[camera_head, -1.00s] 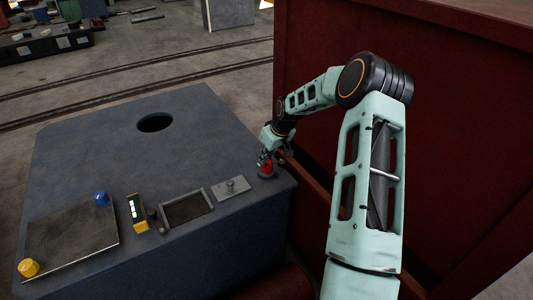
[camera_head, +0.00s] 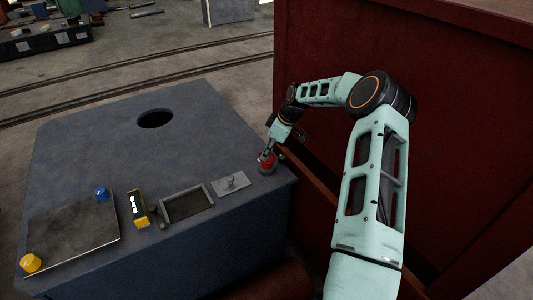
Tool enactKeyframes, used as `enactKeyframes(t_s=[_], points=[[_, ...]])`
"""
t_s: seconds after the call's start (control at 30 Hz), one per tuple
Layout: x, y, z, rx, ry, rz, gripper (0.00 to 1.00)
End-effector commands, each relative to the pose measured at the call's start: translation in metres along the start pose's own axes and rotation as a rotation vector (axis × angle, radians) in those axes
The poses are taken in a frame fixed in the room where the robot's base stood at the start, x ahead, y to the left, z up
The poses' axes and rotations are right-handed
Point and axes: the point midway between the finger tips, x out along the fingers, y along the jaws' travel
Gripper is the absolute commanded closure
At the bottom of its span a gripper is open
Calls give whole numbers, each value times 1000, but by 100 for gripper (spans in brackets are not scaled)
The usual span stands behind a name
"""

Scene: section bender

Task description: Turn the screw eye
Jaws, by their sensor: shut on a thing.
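A small red piece (camera_head: 267,158) stands on a dark round base (camera_head: 267,170) at the right corner of the blue-grey cabinet top. My gripper (camera_head: 266,156) is shut on the red piece and leans in from the upper right. The fingers hide part of it, and its exact shape, ring or knob, is too small to tell. Left of it, a small metal fitting (camera_head: 232,182) stands up from a grey plate (camera_head: 218,190); nothing touches it.
A dark red wall (camera_head: 450,130) rises close on the right.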

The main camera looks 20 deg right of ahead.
Motion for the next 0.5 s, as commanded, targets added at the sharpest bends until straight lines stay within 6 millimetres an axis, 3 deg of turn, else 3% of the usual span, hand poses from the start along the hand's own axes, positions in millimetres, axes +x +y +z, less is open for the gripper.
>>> enactKeyframes(t_s=[0.37,0.4,0.5], points=[[0,0,1,-3,-3,-1,100],[0,0,1,-3,-3,-1,84],[0,0,1,-3,-2,-1,73]])
